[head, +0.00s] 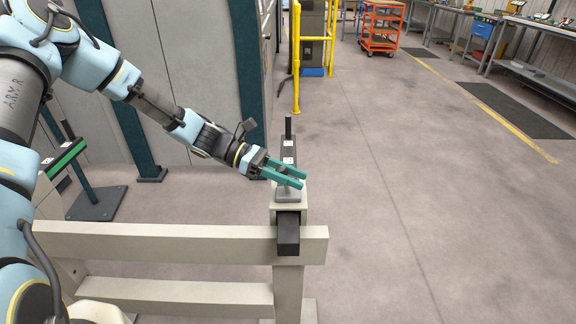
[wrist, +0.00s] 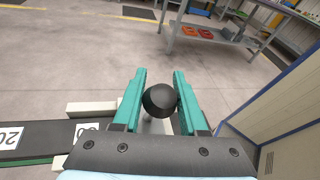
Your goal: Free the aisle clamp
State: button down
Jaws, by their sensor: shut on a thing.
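The clamp (head: 288,195) shows as a grey foot on the near end of a dark bar on top of the beige rail post. My gripper (head: 285,178), with two green fingers, is at the clamp from the left, just above the foot. In the wrist view a round black knob (wrist: 160,101) sits between the two fingers, and my gripper (wrist: 160,95) is shut on it. A light stem shows partly below the knob. The fingers hide part of the clamp in the head view.
The dark bar (wrist: 40,138) carries white number labels. A black upright (head: 288,127) stands at its far end. A beige rail (head: 180,243) runs across the front. The aisle floor (head: 430,190) to the right is clear. An orange cart (head: 381,28) stands far back.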

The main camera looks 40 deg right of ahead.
aim_at(305, 199)
jog(key=t+y+p, duration=0.1)
jog(key=s+d+t+y+p, duration=0.1)
jog(key=p, duration=0.1)
jog(key=t+y+p, duration=0.1)
jog(key=p, duration=0.1)
jog(key=shift+s+d+f+n, duration=0.1)
jog(key=shift+s+d+n, duration=0.1)
jog(key=shift+d+n, duration=0.2)
jog(key=shift+s+d+f+t+y+p, duration=0.2)
jog(key=shift+d+f+t+y+p, duration=0.1)
jog(key=shift+t+y+p, duration=0.45)
jog(key=shift+s+d+f+n+t+y+p, duration=0.1)
jog(key=shift+d+f+n+t+y+p, duration=0.1)
jog(key=shift+f+t+y+p, duration=0.35)
jog(key=shift+s+d+f+n+t+y+p, duration=0.1)
jog(key=shift+f+n+t+y+p, duration=0.1)
jog(key=shift+p, duration=0.5)
jog(key=shift+c, duration=2.4)
grip_release()
jog(key=b+v, duration=0.3)
jog(key=v, duration=0.7)
jog(key=shift+r, duration=0.3)
jog(key=shift+w+a, duration=0.1)
